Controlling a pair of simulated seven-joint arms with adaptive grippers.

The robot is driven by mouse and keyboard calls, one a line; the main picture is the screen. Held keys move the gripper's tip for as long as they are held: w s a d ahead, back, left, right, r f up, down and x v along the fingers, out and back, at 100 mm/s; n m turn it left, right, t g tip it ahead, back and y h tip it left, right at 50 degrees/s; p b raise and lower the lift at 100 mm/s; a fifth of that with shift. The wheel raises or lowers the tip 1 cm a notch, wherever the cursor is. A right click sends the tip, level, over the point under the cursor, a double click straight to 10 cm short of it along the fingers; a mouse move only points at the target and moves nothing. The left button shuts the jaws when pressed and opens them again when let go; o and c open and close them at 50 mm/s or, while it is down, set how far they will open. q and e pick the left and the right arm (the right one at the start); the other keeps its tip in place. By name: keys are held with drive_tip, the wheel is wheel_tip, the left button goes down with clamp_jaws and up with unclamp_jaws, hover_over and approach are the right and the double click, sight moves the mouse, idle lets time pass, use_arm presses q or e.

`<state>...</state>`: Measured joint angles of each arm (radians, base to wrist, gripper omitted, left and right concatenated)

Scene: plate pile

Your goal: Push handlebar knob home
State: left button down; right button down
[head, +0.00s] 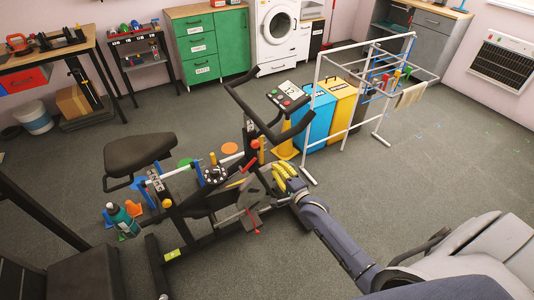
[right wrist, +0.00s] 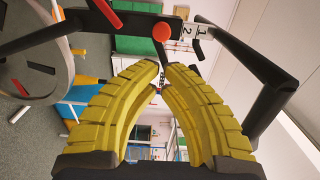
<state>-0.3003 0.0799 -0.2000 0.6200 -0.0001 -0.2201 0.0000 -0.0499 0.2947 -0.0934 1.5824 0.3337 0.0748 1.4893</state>
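The exercise bike stands in the middle of the head view, with its black handlebar (head: 262,122) and console (head: 288,95) on the right side. A round red knob (right wrist: 161,32) sits on the black post beside a white numbered scale (right wrist: 196,31) in the right wrist view. It shows as a small red spot (head: 255,143) in the head view. My right gripper (head: 284,172) has yellow ribbed fingers and is right of and below the knob. My left gripper is not in view.
A blue bin (head: 318,118) and a yellow bin (head: 342,104) stand behind the handlebar. The bike seat (head: 140,152) is at the left. Open floor lies right of my arm.

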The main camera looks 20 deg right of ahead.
drive_tip(key=s+d+f+n+g, duration=0.1)
drive_tip(key=s+f+n+g, duration=0.1)
drive_tip(key=f+n, duration=0.45)
drive_tip(key=s+d+f+n+g, duration=0.1)
drive_tip(key=s+f+n+g, duration=0.15)
drive_tip(key=f, duration=0.65)
drive_tip(key=s+a+f+n+g+h, duration=0.15)
drive_tip(key=s+f+n, duration=0.25)
drive_tip(key=s+f, duration=0.5)
drive_tip(key=s+f+n+g, duration=0.3)
drive_tip(key=s+f, duration=0.4)
drive_tip(key=f, duration=0.5)
drive_tip(key=s+a+f+n+g, duration=0.1)
drive_tip(key=s+f, duration=0.4)
drive_tip(key=s, duration=0.7)
drive_tip(key=s+a+f+n+g, duration=0.2)
drive_tip(key=s+a+f+g, duration=0.1)
drive_tip(key=s, duration=1)
drive_tip(key=s+a+f+n+g, duration=0.1)
drive_tip(key=s+a+f+g, duration=0.2)
drive_tip(key=s+f, duration=0.4)
drive_tip(key=s, duration=0.5)
drive_tip(key=shift+s+n+g, duration=0.15)
drive_tip(key=shift+n+g, duration=0.15)
drive_tip(key=shift+n, duration=0.1)
